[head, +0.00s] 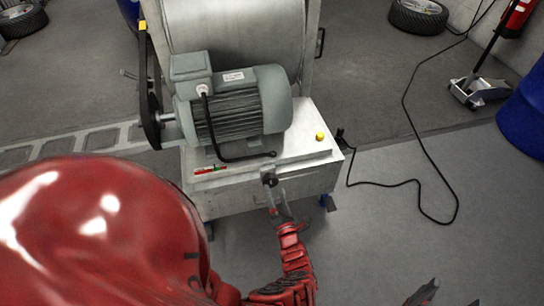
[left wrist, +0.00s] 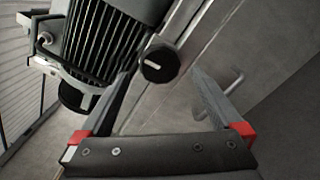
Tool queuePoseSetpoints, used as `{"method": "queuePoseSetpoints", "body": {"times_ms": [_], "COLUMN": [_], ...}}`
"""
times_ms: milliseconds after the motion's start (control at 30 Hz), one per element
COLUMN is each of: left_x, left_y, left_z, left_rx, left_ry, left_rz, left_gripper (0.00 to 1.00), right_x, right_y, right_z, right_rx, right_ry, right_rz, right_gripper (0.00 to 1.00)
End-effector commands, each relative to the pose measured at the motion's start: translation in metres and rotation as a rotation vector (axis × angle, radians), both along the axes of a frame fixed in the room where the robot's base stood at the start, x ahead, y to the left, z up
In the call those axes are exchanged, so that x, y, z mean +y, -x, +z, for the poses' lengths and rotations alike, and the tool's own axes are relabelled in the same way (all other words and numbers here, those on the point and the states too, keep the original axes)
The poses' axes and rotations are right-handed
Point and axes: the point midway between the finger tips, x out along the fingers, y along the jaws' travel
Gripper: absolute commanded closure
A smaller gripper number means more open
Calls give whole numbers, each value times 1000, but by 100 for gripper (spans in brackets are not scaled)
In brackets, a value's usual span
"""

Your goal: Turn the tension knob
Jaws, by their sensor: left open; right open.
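The tension knob (head: 269,179) is a small black round knob on the upper front edge of the grey machine base (head: 240,200). In the left wrist view the knob (left wrist: 159,63) shows a white pointer line on its face. My left gripper (head: 276,203) is at the front of the base, right at the knob. It is open, and in the left wrist view its fingers (left wrist: 160,75) lie to either side of the knob; I cannot tell whether they touch it. My right gripper (head: 440,296) is open at the bottom right edge, partly cut off, away from the machine.
A grey electric motor (head: 235,105) with a black cable stands on the base behind the knob. A red and green scale (head: 210,169) and a yellow button (head: 319,136) are on the base top. A black cable (head: 430,150) lies on the floor at right, near a blue drum (head: 525,115).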

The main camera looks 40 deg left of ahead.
Motion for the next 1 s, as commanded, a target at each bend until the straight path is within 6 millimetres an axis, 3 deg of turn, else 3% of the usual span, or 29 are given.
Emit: {"method": "queuePoseSetpoints", "body": {"times_ms": [33, 200, 400, 600, 1000], "left_x": [-13, -46, -71, -81, -81], "left_y": [9, 37, 60, 68, 68], "left_z": [4, 2, 0, 0, 0], "left_rx": [2, 2, 1, -2, -2], "left_ry": [3, 2, 2, -1, -1], "left_rz": [-2, -2, 0, -1, -1], "left_gripper": [0, 0, 0, 0, 0], "right_x": [0, 0, 0, 0, 0], "right_y": [0, 0, 0, 0, 0], "right_z": [9, 17, 20, 20, 20], "right_rx": [0, 0, 0, 0, 0], "right_ry": [0, 0, 0, 0, 0], "right_rz": [0, 0, 0, 0, 0], "right_gripper": [25, 25, 25, 25, 25]}}
